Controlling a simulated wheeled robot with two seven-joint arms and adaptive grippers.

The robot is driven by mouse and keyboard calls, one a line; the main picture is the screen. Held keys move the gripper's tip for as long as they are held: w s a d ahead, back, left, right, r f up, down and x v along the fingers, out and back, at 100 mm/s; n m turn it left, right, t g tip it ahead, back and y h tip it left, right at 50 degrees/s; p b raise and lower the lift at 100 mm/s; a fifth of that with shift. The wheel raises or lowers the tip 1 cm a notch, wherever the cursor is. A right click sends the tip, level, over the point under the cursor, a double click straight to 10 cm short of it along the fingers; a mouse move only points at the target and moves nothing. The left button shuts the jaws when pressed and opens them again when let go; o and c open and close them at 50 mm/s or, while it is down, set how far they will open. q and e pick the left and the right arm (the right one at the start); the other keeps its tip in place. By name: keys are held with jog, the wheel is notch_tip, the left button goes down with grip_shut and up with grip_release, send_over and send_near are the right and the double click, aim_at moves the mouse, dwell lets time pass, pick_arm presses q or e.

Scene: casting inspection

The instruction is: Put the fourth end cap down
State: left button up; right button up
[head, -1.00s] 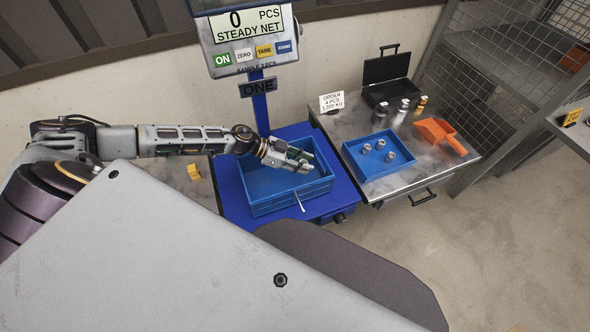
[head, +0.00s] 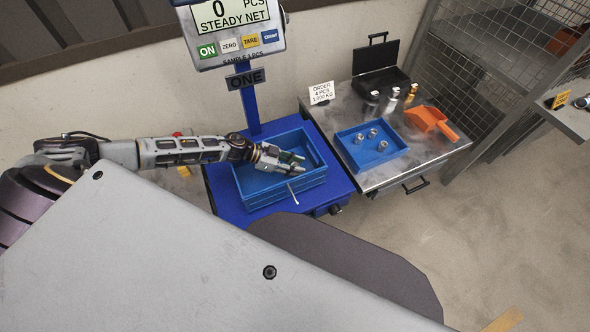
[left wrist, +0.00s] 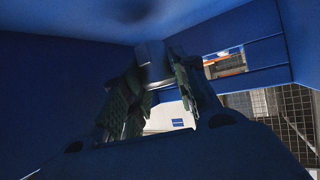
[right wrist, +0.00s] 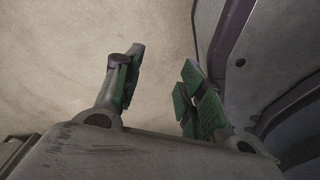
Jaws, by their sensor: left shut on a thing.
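My left gripper (head: 297,163) is at the blue crate (head: 285,193) on the scale, with blue walls around it in the left wrist view. It is shut on a small grey end cap (left wrist: 150,54) between its fingertips. The cap is dim there, and I cannot tell whether it touches the crate floor. Three metal end caps (head: 372,133) stand in the smaller blue tray (head: 350,158) on the steel table. My right gripper (right wrist: 160,80) shows in the right wrist view, with its fingers apart and nothing between them.
The scale display (head: 232,14) reads 0 PCS, STEADY NET. The steel table (head: 440,148) also holds an order card (head: 321,93), an open black case (head: 382,84), small bottles and an orange scoop (head: 428,119). A wire cage (head: 480,60) stands behind at the right.

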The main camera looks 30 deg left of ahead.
pick_arm(q)
notch_tip(320, 180, down, 2)
jog(key=shift+f+b, duration=0.2)
jog(key=shift+b, duration=0.1)
jog(key=shift+f, duration=0.1)
jog(key=o, duration=1.1)
jog(key=shift+a, duration=0.1)
jog(key=shift+s+a+r, duration=0.3)
jog(key=shift+a+r, duration=0.1)
jog(key=shift+a, duration=0.05)
jog(key=v, duration=0.4)
jog(key=shift+a+r+p, duration=0.1)
jog(key=shift+a+p, duration=0.05)
jog(key=shift+p, duration=0.2)
jog(key=shift+v, duration=0.8)
pick_arm(e)
jog(key=shift+w+a+r, duration=0.1)
jog(key=shift+w+r, duration=0.05)
jog(key=shift+w, duration=0.1)
jog(key=shift+w, duration=0.2)
